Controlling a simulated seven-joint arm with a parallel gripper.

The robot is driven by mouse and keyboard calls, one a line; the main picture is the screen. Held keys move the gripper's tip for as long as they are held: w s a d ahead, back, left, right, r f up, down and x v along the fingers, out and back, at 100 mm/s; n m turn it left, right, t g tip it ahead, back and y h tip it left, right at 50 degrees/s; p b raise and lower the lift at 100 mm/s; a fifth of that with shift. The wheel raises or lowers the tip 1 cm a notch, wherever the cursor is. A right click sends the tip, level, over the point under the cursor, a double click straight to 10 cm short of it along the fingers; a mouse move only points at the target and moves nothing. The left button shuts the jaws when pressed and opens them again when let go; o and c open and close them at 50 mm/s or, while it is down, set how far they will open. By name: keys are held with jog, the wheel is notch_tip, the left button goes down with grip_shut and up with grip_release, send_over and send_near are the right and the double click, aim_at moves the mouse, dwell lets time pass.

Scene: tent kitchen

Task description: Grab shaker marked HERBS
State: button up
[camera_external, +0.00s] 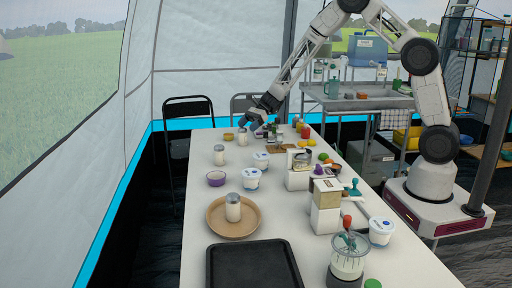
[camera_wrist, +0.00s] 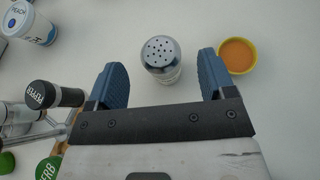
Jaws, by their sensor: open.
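A green cap lettered "RB" (camera_wrist: 47,168), the rest of its word cut off, shows at the bottom left of the wrist view, partly hidden by my gripper; it may be the HERBS shaker. A shaker with a black cap reading PEPPER (camera_wrist: 42,95) lies or leans left of my gripper. My gripper (camera_wrist: 161,72) is open, and a shaker with a perforated silver top (camera_wrist: 161,52) stands between and ahead of its fingers, apart from both. That shaker also shows in the external view (camera_external: 242,138), just below my gripper (camera_external: 256,122). Its label cannot be read.
A yellow bowl with orange contents (camera_wrist: 237,56) sits close to the right finger. A white tub (camera_wrist: 35,27) stands at upper left. Other silver-topped shakers stand on the table (camera_external: 219,156) and the brown plate (camera_external: 213,222). Clutter crowds the table's right side.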

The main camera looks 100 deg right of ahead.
aim_at(239, 132)
jog(key=shift+w+a+f, duration=0.1)
jog(key=shift+w, duration=0.05)
jog(key=shift+x, duration=2.55)
jog(key=c, duration=1)
jog(key=shift+r, duration=5)
